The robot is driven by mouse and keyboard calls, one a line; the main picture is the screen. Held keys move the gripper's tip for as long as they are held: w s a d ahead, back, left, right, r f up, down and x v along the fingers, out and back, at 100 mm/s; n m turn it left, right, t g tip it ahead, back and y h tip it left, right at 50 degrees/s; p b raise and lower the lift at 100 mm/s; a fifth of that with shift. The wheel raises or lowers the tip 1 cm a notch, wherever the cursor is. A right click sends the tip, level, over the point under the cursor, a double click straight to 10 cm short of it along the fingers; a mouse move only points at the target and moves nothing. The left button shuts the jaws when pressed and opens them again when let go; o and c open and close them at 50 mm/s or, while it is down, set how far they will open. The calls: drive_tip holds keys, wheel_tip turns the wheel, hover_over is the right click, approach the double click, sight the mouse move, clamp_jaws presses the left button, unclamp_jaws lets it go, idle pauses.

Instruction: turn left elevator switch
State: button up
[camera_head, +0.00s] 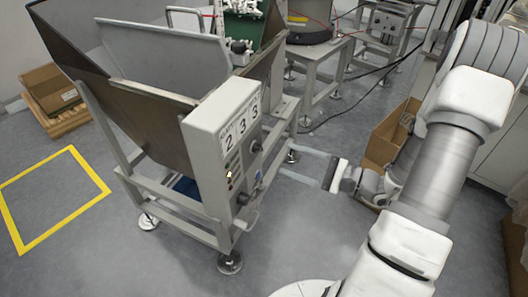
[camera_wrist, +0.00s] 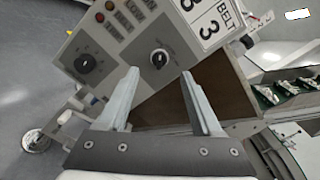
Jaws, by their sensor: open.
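The light control box (camera_head: 222,135) stands on the hopper's frame and carries large digits. In the wrist view the box panel (camera_wrist: 128,38) shows two black rotary switches, a left one (camera_wrist: 87,63) and a right one (camera_wrist: 160,57) nearer the digits. In the head view the upper switch (camera_head: 256,147) and the lower switch (camera_head: 243,198) show side-on. My gripper (camera_head: 291,162) is open and empty to the right of the box. In the wrist view its fingertips (camera_wrist: 156,74) point at the panel, with the right switch beyond the gap. Contact is not visible.
The metal hopper (camera_head: 165,55) rises behind the box on a legged frame. A cardboard box (camera_head: 390,135) stands on the floor near my arm. A green bin (camera_head: 243,28) with white parts is at the back. The floor between the frame and my arm is clear.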

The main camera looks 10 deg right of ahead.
sight(260, 150)
drive_tip(key=b+x, duration=0.1)
drive_tip(key=x, duration=0.7)
drive_tip(key=shift+w+a, duration=0.15)
drive_tip(key=shift+a, duration=0.05)
clamp_jaws()
